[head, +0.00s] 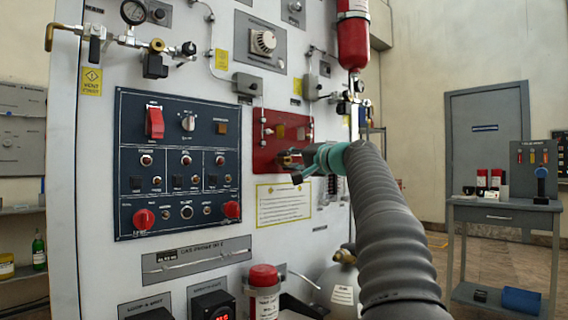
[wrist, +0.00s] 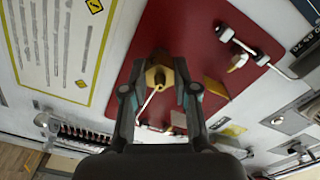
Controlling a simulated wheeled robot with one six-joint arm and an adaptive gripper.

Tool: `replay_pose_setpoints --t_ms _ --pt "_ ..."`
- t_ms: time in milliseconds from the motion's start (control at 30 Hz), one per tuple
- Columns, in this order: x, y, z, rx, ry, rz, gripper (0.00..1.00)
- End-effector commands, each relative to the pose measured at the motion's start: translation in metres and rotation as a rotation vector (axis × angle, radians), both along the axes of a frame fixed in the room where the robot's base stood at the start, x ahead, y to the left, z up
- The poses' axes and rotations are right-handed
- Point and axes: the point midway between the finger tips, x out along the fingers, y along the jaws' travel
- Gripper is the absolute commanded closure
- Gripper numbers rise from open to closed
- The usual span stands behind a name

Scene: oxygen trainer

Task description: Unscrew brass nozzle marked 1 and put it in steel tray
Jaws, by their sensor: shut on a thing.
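The brass nozzle (wrist: 157,74) is at the red panel (wrist: 205,55), centred between my fingertips in the wrist view. My gripper (wrist: 158,92) is shut on it, one finger on each side. In the head view my gripper (head: 292,165) is in front of the lower right of the red panel (head: 266,157), and brass (head: 286,160) shows at its tip. I cannot read a number 1 on the nozzle, nor tell whether it is still threaded in. I cannot make out a steel tray.
A dark blue control panel (head: 178,205) with red knobs lies left of my gripper. A red cylinder (head: 353,45) hangs above. A grey workbench (head: 505,205) with small items stands at the right.

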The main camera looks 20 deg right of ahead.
Motion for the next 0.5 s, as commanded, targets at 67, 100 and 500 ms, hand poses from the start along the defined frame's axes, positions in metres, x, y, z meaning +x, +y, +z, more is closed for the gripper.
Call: replay_pose_setpoints --t_ms 67,100,500 --pt "0.0002 0.0000 -0.0030 -0.060 -0.023 0.001 1.00" --pt "0.0004 -0.0002 -0.0035 -0.105 -0.039 0.001 1.00" --pt "-0.0002 0.0000 0.0002 -0.268 -0.099 0.000 1.00"
